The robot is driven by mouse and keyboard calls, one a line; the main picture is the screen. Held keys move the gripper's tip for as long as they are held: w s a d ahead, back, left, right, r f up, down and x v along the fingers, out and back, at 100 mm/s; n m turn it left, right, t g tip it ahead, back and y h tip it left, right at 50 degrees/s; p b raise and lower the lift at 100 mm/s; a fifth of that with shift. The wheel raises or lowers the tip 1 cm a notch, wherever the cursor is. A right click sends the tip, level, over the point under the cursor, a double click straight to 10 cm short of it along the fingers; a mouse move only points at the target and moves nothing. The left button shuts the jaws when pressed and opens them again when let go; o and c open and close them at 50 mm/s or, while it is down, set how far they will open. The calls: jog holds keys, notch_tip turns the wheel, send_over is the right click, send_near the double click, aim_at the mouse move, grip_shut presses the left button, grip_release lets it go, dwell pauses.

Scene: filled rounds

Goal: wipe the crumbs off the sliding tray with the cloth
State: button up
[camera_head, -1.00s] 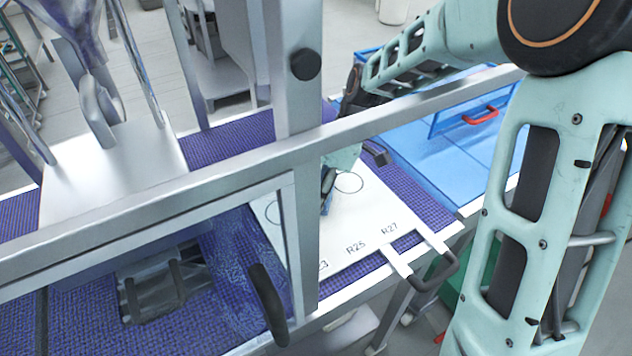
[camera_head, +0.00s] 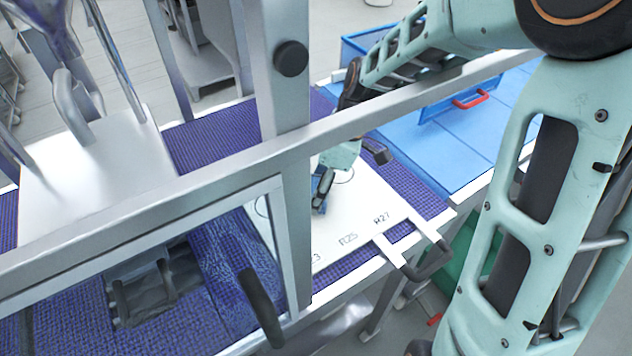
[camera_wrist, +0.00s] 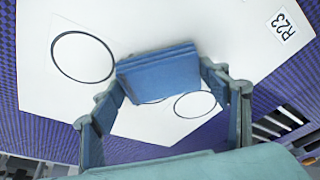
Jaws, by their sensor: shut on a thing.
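The sliding tray (camera_head: 345,225) is a white plate with printed black circles and labels such as R25 and R27. It lies on a purple woven belt, and its dark handle (camera_head: 430,266) sticks out at the front. My gripper (camera_head: 322,192) is over the tray, partly hidden by the machine frame and my arm. In the wrist view my gripper (camera_wrist: 165,88) is shut on a folded blue cloth (camera_wrist: 157,72). The cloth is low over the tray between the circles; I cannot tell whether it touches. I can make out no crumbs in either view.
A grey metal frame (camera_head: 190,205) with an upright post crosses in front of the tray's left part. A blue crate (camera_head: 440,105) with a red handle stands behind on blue panels. A white plate with metal parts (camera_head: 95,175) is at the left.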

jog(key=shift+s+a+f, duration=0.1)
jog(key=shift+s+f, duration=0.35)
jog(key=shift+s, duration=0.2)
jog(key=shift+w+a+r, duration=0.25)
jog(key=shift+w+a, duration=0.1)
jog(key=shift+a, duration=0.25)
jog(key=shift+w+a+r, duration=0.25)
jog(key=shift+w+a, duration=0.05)
jog(key=shift+a, duration=0.3)
jog(key=shift+w+a, duration=0.35)
jog(key=shift+w, duration=0.3)
jog(key=shift+w+a, duration=0.4)
jog(key=shift+w, duration=0.2)
jog(key=shift+w+a, duration=0.35)
jog(key=shift+w, duration=0.3)
jog(key=shift+w+a+f, duration=0.1)
jog(key=shift+w+a, duration=0.3)
jog(key=shift+w, duration=0.25)
jog(key=shift+w+a, duration=0.4)
jog(key=shift+w, duration=0.2)
jog(key=shift+w+a+p, duration=0.15)
jog(key=shift+w+a, duration=0.4)
jog(key=shift+w, duration=0.25)
jog(key=shift+w+a+p, duration=0.15)
jog(key=shift+w+a, duration=0.35)
jog(key=shift+w, duration=0.25)
jog(key=shift+r+p, duration=1.9)
jog(key=shift+r, duration=1.25)
